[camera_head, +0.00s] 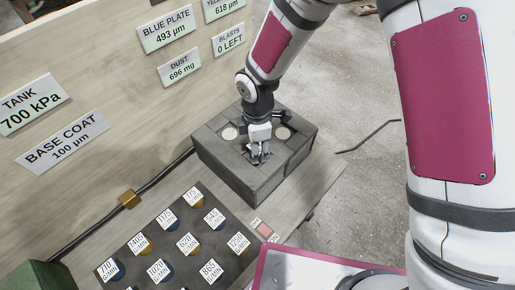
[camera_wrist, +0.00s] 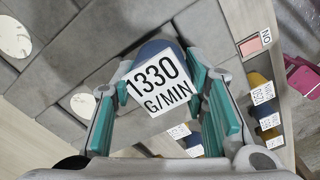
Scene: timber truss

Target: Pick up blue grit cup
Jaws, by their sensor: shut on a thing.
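My gripper (camera_head: 258,153) is over the dark grey block-like box in the head view. In the wrist view its teal-padded fingers (camera_wrist: 168,88) are shut on a blue cup (camera_wrist: 153,49) with a white label reading 1330 G/MIN. The label covers much of the cup, and the fingers hide its sides. In the head view the held cup is hidden or too small to make out.
The grey box (camera_head: 243,182) has pale round discs (camera_head: 229,133) on top. A dark rack (camera_head: 222,246) holds several labelled blue and yellow cups. A pinkish-red pad (camera_head: 265,229) lies beside it. A sign-covered panel (camera_head: 100,75) stands behind. Bare floor (camera_head: 350,95) lies to the right.

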